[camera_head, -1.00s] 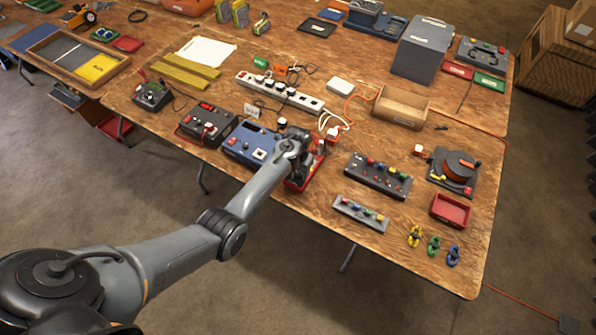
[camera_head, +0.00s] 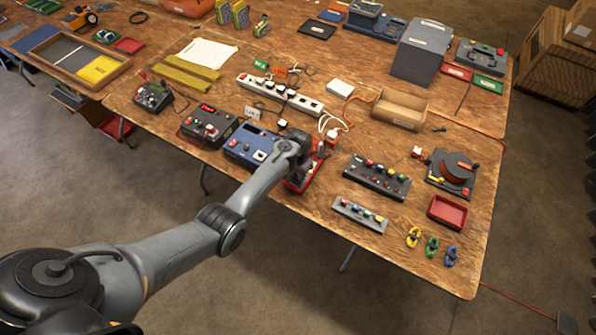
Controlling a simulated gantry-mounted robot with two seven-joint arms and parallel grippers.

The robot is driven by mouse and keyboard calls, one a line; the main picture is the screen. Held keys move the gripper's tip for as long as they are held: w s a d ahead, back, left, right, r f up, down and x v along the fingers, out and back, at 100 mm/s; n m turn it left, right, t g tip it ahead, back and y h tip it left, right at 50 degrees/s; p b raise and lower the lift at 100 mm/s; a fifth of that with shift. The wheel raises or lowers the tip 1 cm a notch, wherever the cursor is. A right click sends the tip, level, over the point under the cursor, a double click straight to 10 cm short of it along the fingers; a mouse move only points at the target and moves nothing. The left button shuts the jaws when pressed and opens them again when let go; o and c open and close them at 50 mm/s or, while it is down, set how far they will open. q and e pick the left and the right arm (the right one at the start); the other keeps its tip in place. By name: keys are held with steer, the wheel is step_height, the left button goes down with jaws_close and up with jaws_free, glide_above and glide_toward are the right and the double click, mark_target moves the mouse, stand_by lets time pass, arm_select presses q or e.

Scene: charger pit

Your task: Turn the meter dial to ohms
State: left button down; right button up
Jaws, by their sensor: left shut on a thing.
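The meter appears to be the red-cased device (camera_head: 297,187) at the front edge of the table, just right of the blue unit. My left gripper (camera_head: 301,166) reaches in over it from the left and points down at its face. The gripper is shut on what seems to be the meter dial. The wrist and fingers hide the dial, its markings and most of the meter's face, so the dial's setting cannot be read. My right gripper is not in view.
A blue unit (camera_head: 240,147) stands close on the left, with a dark box (camera_head: 208,125) beyond it. White plugs and cables (camera_head: 329,130) lie just behind the gripper. A dark strip of coloured knobs (camera_head: 376,178) is on the right.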

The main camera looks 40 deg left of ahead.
arm_select(q)
steer(key=shift+r+m+p, duration=0.15)
steer(key=shift+m+p, duration=0.3)
steer(key=shift+m, duration=0.45)
steer(key=m+p, duration=0.1)
steer(key=m, duration=0.1)
steer(key=shift+m, duration=0.4)
steer(key=m, duration=0.2)
steer(key=shift+m, duration=0.4)
steer(key=m, duration=0.2)
steer(key=shift+m, duration=0.3)
steer(key=m, duration=0.2)
steer(key=shift+f+m, duration=0.2)
steer(key=shift+m, duration=0.2)
steer(key=m+b, duration=0.1)
steer(key=m, duration=0.1)
steer(key=shift+m, duration=0.3)
steer(key=m+b, duration=0.2)
steer(key=m, duration=0.4)
steer(key=shift+m, duration=0.3)
